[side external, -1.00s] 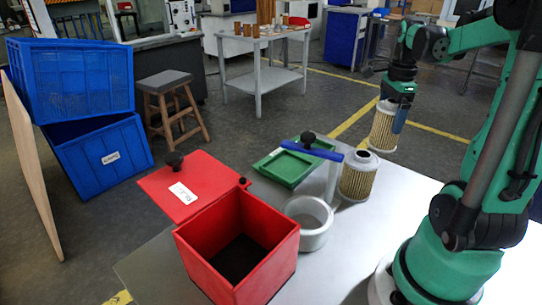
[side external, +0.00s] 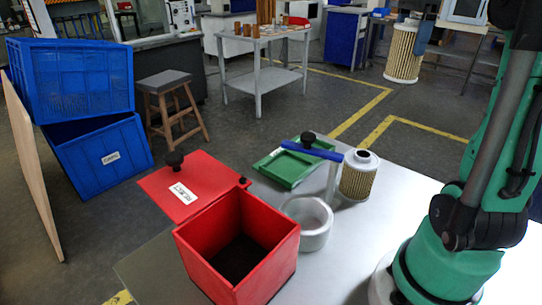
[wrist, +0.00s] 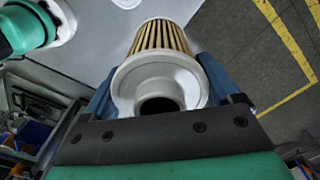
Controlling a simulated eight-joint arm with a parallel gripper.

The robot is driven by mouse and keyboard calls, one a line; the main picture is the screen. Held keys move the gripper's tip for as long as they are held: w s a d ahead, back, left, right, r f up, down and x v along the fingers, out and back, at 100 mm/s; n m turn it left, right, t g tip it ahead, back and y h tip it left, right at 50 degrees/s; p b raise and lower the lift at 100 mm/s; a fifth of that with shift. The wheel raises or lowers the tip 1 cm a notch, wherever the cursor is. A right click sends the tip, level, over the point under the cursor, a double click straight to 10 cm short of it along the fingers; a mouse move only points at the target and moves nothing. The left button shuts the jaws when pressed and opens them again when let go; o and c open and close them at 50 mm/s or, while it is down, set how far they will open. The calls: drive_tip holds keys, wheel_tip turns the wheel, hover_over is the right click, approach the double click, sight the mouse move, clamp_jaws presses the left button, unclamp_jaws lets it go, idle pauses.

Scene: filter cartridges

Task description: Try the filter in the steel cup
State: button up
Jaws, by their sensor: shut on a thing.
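My gripper (wrist: 158,88) is shut on a filter (wrist: 162,40), a pleated tan cartridge with a white end cap and a dark round opening. Its blue fingers press on both sides of it. In the side external view the held filter (side external: 403,54) hangs high at the upper right, well above and away from the table; most of the gripper is cut off at the top. The steel cup (side external: 318,238), light grey and round, stands on the table beside the red box and looks empty. A second filter (side external: 358,178) stands upright on the table behind it.
A red box (side external: 262,246) stands open, its lid (side external: 190,190) laid back. The table (side external: 370,232) is bare to the right of the cup.

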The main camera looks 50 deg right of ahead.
drive_tip(key=w+a+n, duration=0.2)
drive_tip(key=a+n, duration=0.3)
drive_tip(key=a, duration=0.8)
drive_tip(key=w+a+n, duration=0.2)
drive_tip(key=a+n, duration=0.2)
drive_tip(key=a, duration=0.8)
wheel_tip(320, 180, down, 18)
drive_tip(key=shift+s+f, duration=0.25)
drive_tip(key=shift+f, duration=0.5)
idle(0.4)
drive_tip(key=o, duration=1.1)
drive_tip(key=shift+r, duration=0.1)
